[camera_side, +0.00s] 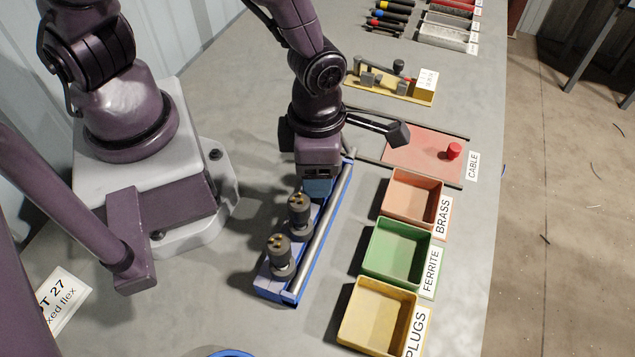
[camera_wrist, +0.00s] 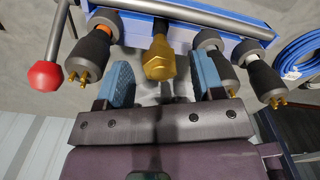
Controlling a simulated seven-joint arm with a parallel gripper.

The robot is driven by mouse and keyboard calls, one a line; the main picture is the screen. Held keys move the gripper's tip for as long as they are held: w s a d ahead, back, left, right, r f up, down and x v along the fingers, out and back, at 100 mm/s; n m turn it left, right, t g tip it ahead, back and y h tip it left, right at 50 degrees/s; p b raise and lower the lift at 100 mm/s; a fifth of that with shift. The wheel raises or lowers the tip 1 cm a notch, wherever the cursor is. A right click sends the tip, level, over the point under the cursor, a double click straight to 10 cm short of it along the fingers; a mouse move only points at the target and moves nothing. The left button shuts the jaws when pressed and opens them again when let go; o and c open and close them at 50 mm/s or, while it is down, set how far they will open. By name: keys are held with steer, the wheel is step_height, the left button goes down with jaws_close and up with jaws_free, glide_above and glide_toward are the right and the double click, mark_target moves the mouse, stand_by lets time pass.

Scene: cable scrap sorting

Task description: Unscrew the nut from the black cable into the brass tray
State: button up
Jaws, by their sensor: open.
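The brass nut (camera_wrist: 158,62) sits on the end of the black cable (camera_wrist: 160,30), which is held in a blue rack (camera_wrist: 238,48). In the wrist view my gripper is open, with one blue finger (camera_wrist: 118,86) left of the nut and the other (camera_wrist: 209,76) to its right, gaps showing on both sides. In the side view my gripper (camera_side: 317,189) points down at the far part of the rack (camera_side: 277,288) and hides the nut. The brass tray (camera_side: 412,198), salmon-coloured and labelled BRASS, stands empty right of the rack.
Black plugs with brass pins (camera_side: 281,255) stand close by in the rack. A silver bar (camera_side: 322,232) runs along it. Green (camera_side: 397,252) and yellow (camera_side: 377,315) trays are empty.

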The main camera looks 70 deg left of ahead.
steer(key=shift+c, duration=0.4)
steer(key=c, duration=0.9)
steer(key=o, duration=1)
